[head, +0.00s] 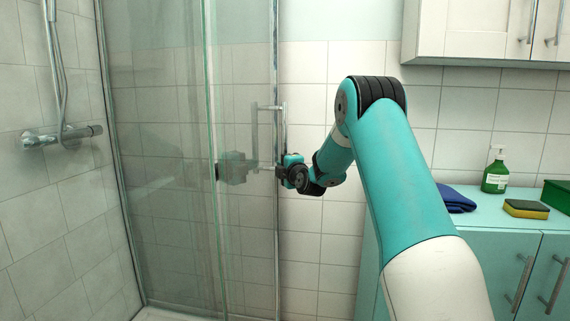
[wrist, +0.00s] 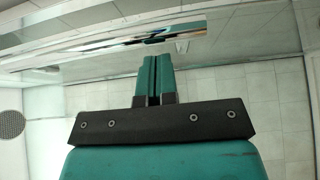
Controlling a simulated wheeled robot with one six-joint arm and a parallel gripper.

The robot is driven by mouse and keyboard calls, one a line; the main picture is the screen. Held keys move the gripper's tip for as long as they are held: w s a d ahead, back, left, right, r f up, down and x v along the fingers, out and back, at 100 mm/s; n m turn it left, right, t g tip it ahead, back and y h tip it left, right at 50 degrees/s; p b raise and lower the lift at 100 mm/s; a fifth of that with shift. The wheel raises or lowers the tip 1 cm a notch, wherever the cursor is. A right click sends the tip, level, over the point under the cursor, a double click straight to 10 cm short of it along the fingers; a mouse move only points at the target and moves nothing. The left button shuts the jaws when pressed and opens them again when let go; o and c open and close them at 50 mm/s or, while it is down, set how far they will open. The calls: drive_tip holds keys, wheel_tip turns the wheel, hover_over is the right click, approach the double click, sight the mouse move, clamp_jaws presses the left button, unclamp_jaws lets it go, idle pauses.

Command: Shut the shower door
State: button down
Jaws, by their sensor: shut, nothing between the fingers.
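The shower door (head: 240,95) is a clear glass panel with a chrome upright (head: 277,60) at its right edge. A chrome bar handle (head: 284,120) stands near that edge. My gripper (head: 280,172) is at the handle's lower end, beside the upright; whether it touches cannot be told. In the wrist view my gripper (wrist: 153,58) has its two teal fingers together and empty, with the chrome handle (wrist: 135,43) just beyond their tips. The glass shows a faint reflection of the gripper. How far the door stands open is unclear.
A shower mixer (head: 65,136) is on the tiled wall at left. At right, a teal cabinet (head: 490,235) holds a green soap bottle (head: 495,175), a sponge (head: 526,209) and a blue cloth (head: 452,198). A white wall cupboard (head: 470,25) hangs above.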

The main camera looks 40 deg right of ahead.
drive_tip(key=shift+w+d, duration=0.15)
drive_tip(key=shift+d, duration=0.3)
drive_tip(key=w+d+b, duration=0.2)
drive_tip(key=d+b, duration=0.1)
drive_tip(key=shift+w+d+f, duration=0.1)
drive_tip(key=shift+w+d, duration=0.2)
drive_tip(key=shift+w, duration=0.1)
drive_tip(key=shift+d+r, duration=0.2)
drive_tip(key=shift+r, duration=0.2)
